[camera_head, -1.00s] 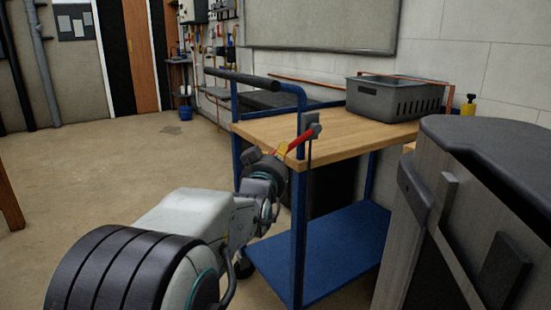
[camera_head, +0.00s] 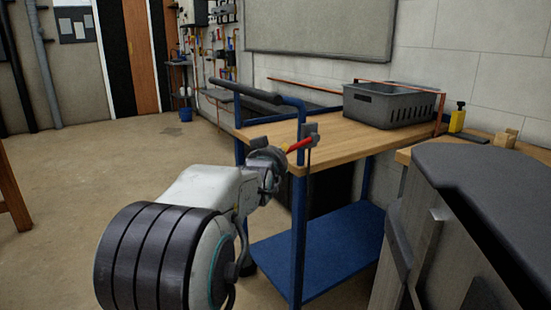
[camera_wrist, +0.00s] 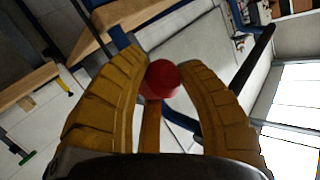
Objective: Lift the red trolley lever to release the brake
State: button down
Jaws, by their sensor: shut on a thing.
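The red lever (camera_head: 301,145) sits on a grey bracket (camera_head: 311,134) at the near corner post of the blue trolley (camera_head: 297,230) with a wooden top. The lever slopes up to the right toward its bracket in the head view. My gripper (camera_head: 284,149) is at the lever's free end. In the wrist view the red round end of the lever (camera_wrist: 161,79) lies between the yellow fingers of my gripper (camera_wrist: 170,80), which are closed on it. The arm hides part of the trolley's near side.
A grey crate (camera_head: 388,106) stands on the trolley top. A dark handle bar (camera_head: 246,91) runs along the trolley's left end. A grey cabinet-like body with a dark top (camera_head: 480,170) is close on the right. Open floor (camera_head: 90,190) lies to the left.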

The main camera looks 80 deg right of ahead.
jog(key=shift+r, duration=0.1)
jog(key=c, duration=0.7)
grip_release()
jog(key=shift+a, duration=0.1)
jog(key=a+r, duration=0.2)
jog(key=a, duration=0.9)
jog(key=shift+w+a, duration=0.2)
jog(key=shift+a, duration=0.1)
